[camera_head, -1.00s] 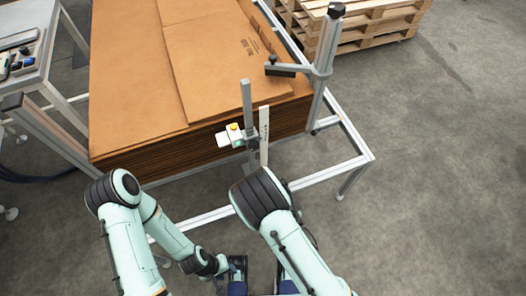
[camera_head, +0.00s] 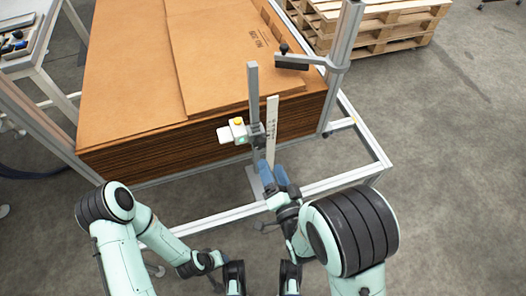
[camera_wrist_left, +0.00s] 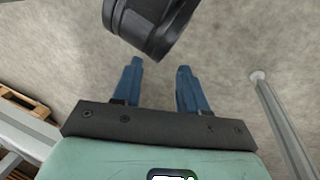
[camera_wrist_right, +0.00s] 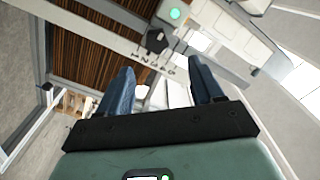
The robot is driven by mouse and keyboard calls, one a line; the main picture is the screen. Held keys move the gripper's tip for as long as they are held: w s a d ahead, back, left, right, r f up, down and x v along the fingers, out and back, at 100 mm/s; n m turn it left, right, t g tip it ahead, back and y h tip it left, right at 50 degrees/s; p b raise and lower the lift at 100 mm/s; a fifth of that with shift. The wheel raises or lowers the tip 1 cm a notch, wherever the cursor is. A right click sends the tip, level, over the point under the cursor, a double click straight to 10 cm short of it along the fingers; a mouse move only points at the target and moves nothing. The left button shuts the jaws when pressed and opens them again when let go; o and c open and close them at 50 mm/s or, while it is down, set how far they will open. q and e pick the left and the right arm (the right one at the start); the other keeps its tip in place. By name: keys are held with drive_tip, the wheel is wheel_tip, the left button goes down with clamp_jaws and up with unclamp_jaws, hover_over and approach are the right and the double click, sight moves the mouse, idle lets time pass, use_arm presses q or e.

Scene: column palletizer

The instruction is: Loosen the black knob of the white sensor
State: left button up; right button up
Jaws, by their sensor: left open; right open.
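The white sensor (camera_head: 236,131) with a yellow top is clamped on an upright grey post at the front of the cardboard stack. It also shows at the top of the right wrist view with a green light (camera_wrist_right: 174,13). The black knob (camera_wrist_right: 156,40) is just below that light in the right wrist view; in the head view it is small and unclear beside the post. My right gripper (camera_head: 273,174) is open and empty, below the sensor and apart from the knob. My left gripper (camera_wrist_left: 159,66) is open and empty over the floor.
A white ruler-like strip (camera_head: 272,130) stands upright right of the post. The cardboard stack (camera_head: 130,80) lies behind, within a metal frame (camera_head: 372,150). An arm with a black pad (camera_head: 291,62) reaches over the stack. A wooden pallet pile (camera_head: 375,25) stands at the back right.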

sight(262, 145)
use_arm(q)
drive_tip(key=shift+t+y, duration=0.3)
drive_tip(key=shift+t, duration=0.4)
drive_tip(key=w+f, duration=0.1)
drive_tip(key=w+a+f+b, duration=0.1)
drive_tip(key=w, duration=0.1)
drive_tip(key=w+a+f+b, duration=0.1)
drive_tip(key=shift+w+f, duration=0.15)
use_arm(e)
drive_tip(key=x, duration=0.8)
drive_tip(key=shift+w+f, duration=0.2)
drive_tip(key=shift+f, duration=0.05)
drive_tip(key=c, duration=1.1)
